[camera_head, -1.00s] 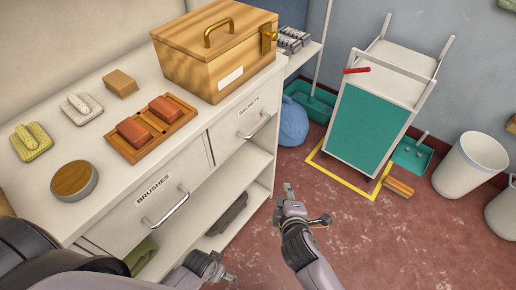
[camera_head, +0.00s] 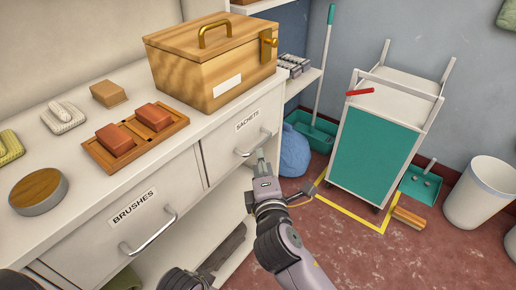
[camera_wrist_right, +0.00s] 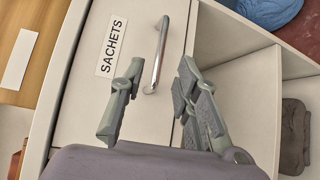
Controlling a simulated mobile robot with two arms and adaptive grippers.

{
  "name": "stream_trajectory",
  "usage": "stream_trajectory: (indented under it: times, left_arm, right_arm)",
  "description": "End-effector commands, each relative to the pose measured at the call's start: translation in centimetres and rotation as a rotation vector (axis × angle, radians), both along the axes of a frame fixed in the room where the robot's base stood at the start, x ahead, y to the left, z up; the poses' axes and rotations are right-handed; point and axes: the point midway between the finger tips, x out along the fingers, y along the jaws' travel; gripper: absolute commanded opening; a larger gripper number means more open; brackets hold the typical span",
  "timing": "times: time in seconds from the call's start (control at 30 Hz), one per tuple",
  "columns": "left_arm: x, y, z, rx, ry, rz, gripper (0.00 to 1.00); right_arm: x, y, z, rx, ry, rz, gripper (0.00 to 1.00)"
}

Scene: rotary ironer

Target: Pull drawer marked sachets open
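The sachets drawer (camera_head: 221,151) is at the right end of the white counter, its front flush with the cabinet. Its label reads SACHETS, and it also shows in the wrist view (camera_wrist_right: 112,46). A silver bar handle (camera_wrist_right: 161,50) is on its front. My right gripper (camera_head: 262,158) is at this handle (camera_head: 255,144) in the head view. In the wrist view the right gripper (camera_wrist_right: 161,68) is open, one finger on each side of the handle's line; contact cannot be told. My left gripper (camera_head: 203,277) is low at the bottom edge, its fingers unclear.
The brushes drawer (camera_head: 98,234) is to the left, with its own handle (camera_head: 150,232). A wooden box (camera_head: 212,68) and a soap tray (camera_head: 136,141) stand on the counter. A blue bag (camera_head: 294,152) and a teal cart (camera_head: 369,151) stand on the floor to the right.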

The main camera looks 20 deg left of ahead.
Motion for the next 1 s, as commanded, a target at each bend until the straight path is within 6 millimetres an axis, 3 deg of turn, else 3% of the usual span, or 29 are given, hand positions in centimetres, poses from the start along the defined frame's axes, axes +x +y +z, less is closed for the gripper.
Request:
stream_trajectory:
  times: [0.2, 0.4, 0.83, 1.0]
  left_arm:
    - [-0.6, 0.2, 3.1, -0.001, -0.02, 0.002, 1.0]
    - [-1.2, 0.3, 4.7, -0.001, -0.027, 0.003, 1.0]
    - [-1.4, 0.3, 5.3, -0.001, -0.029, 0.003, 1.0]
    - [-1.4, 0.3, 5.3, -0.001, -0.029, 0.003, 1.0]
  right_arm:
    - [4.2, 1.9, -0.8, -0.002, 0.0, -0.001, 0.3]
    - [6.4, 2.9, -1.1, 0.0, 0.001, 0.0, 0.3]
    - [7.1, 3.3, -1.1, 0.001, 0.001, 0.001, 0.3]
    - [7.1, 3.3, -1.1, 0.001, 0.001, 0.001, 0.18]
